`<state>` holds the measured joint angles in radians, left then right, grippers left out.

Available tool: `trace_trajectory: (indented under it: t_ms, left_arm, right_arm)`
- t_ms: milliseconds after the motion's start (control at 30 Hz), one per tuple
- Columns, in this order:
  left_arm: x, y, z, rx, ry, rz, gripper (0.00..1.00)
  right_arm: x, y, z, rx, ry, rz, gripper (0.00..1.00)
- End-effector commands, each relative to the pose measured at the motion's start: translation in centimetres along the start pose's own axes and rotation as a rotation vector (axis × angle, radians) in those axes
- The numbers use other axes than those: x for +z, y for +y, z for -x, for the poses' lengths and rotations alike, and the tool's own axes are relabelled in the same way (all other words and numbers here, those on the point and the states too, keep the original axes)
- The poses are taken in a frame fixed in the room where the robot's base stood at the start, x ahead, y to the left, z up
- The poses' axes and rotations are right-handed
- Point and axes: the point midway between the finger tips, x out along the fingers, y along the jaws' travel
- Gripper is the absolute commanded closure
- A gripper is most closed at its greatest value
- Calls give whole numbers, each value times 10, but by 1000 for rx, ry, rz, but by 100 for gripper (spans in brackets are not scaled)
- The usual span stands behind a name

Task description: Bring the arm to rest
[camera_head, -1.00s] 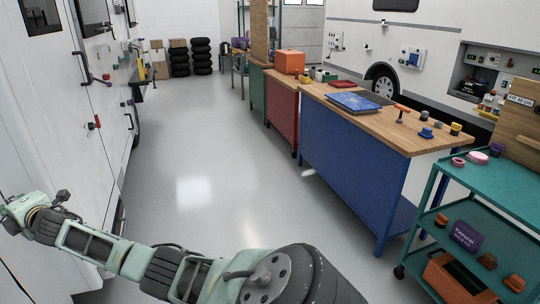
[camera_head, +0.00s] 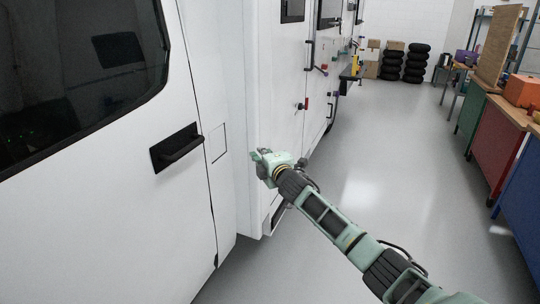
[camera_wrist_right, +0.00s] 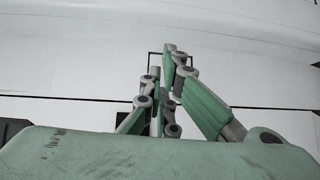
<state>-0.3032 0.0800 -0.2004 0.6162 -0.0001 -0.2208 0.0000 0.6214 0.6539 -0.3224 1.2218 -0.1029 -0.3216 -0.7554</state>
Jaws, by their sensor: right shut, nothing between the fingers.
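My right arm reaches in from the lower right in the head view. Its gripper (camera_head: 262,158) is in front of the white motorhome side (camera_head: 240,80), near the edge of the cab section. In the right wrist view the green and grey fingers (camera_wrist_right: 165,100) are shut with nothing between them. A pale panel with dark seams and a small dark square outline lies behind the fingers. I cannot tell the exact gap between fingertips and panel. My left gripper is not in view.
A cab door with a black handle (camera_head: 177,148) is at the left. Tyre stacks (camera_head: 416,63) and cardboard boxes (camera_head: 392,60) stand at the back. A red workbench (camera_head: 497,145) and a blue one (camera_head: 522,190) line the right. The grey floor (camera_head: 400,170) between is clear.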

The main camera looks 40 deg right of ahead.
Motion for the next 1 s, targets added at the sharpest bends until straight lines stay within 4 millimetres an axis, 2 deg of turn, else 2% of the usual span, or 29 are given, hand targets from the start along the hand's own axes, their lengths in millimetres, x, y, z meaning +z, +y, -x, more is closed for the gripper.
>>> trace_trajectory:
  t_ms: [33, 167, 433, 500, 567, 667, 767, 800, 867, 900, 967, 1000]
  left_arm:
    - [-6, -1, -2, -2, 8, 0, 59]
    - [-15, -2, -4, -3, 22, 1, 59]
    - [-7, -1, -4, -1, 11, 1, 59]
    - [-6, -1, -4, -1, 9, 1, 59]
    - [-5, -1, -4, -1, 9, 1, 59]
    - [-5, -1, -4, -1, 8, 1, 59]
    - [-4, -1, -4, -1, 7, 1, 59]
    - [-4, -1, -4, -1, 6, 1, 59]
    - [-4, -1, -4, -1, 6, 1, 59]
    - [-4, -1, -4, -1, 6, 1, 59]
    - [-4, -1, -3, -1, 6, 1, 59]
    - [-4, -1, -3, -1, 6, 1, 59]
  right_arm:
    - [7, -1, 6, 1, -2, 4, 100]
    - [15, 0, 14, 1, 0, 1, 100]
    - [18, 0, 17, 0, 0, -1, 100]
    - [17, -8, 18, -12, -1, -10, 100]
    - [16, -26, 18, -36, -2, -29, 100]
    - [13, -78, 24, -108, -10, -88, 100]
    - [9, -150, 38, -207, -27, -172, 100]
    - [7, -180, 46, -249, -37, -208, 100]
    - [4, -224, 60, -310, -54, -261, 100]
    - [2, -253, 71, -350, -67, -295, 100]
    - [-2, -295, 90, -410, -88, -345, 100]
    - [-4, -322, 104, -450, -103, -378, 100]
